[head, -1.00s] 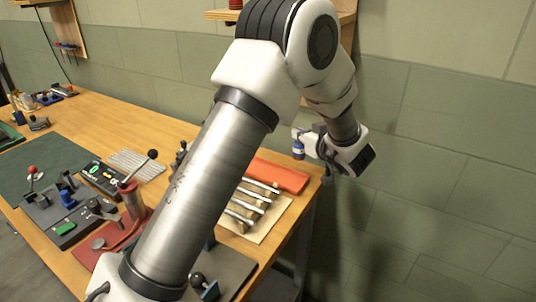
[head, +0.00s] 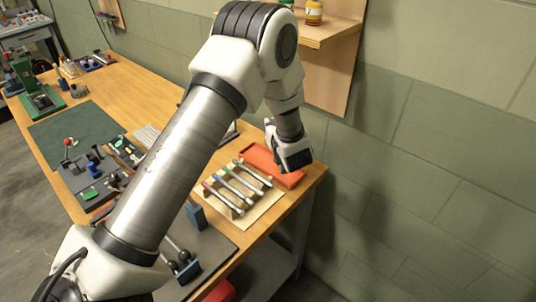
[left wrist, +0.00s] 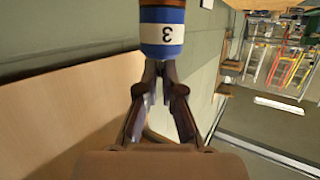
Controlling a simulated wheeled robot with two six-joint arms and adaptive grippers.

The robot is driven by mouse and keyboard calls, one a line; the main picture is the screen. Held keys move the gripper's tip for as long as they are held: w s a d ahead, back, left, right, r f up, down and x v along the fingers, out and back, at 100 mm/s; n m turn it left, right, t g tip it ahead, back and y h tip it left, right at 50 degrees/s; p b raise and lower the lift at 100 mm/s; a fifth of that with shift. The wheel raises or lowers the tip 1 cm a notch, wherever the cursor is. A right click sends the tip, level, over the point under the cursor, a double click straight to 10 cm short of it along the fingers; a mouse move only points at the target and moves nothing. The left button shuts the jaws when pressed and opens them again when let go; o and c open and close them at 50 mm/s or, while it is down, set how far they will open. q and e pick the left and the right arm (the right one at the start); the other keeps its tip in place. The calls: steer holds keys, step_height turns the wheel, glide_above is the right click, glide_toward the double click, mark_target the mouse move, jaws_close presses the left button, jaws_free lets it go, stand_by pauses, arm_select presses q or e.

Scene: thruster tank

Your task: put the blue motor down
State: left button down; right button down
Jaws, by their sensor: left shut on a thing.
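The blue motor (left wrist: 163,35), a blue cylinder with a white band marked 3, shows at the top of the left wrist view, upside down there. My left gripper (left wrist: 158,75) is shut on its near end; the two fingers close together just below it. The motor's far end is cut off by the picture edge. In the head view my left gripper (head: 270,128) is above the far right part of the workbench, near the red tray (head: 262,160). I cannot clearly make out the motor there. My right gripper is not in view.
A rack with several coloured-tipped rods (head: 232,190) lies in front of the red tray. A dark mat (head: 212,248) with a blue block (head: 196,216) is nearer. A wall shelf (head: 325,32) hangs behind my arm. A green mat (head: 75,130) lies at left.

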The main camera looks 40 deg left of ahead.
arm_select(q)
step_height(320, 180, down, 9)
steer(key=shift+r+p, duration=0.1)
steer(key=shift+p, duration=0.75)
steer(key=shift+f, duration=0.2)
steer(key=c, duration=1.7)
jaws_free()
steer(key=shift+c, duration=0.2)
steer(key=o, duration=0.4)
steer(key=shift+r, duration=0.25)
steer(key=b+v, duration=0.2)
steer(key=v, duration=1)
steer(key=shift+b, duration=0.3)
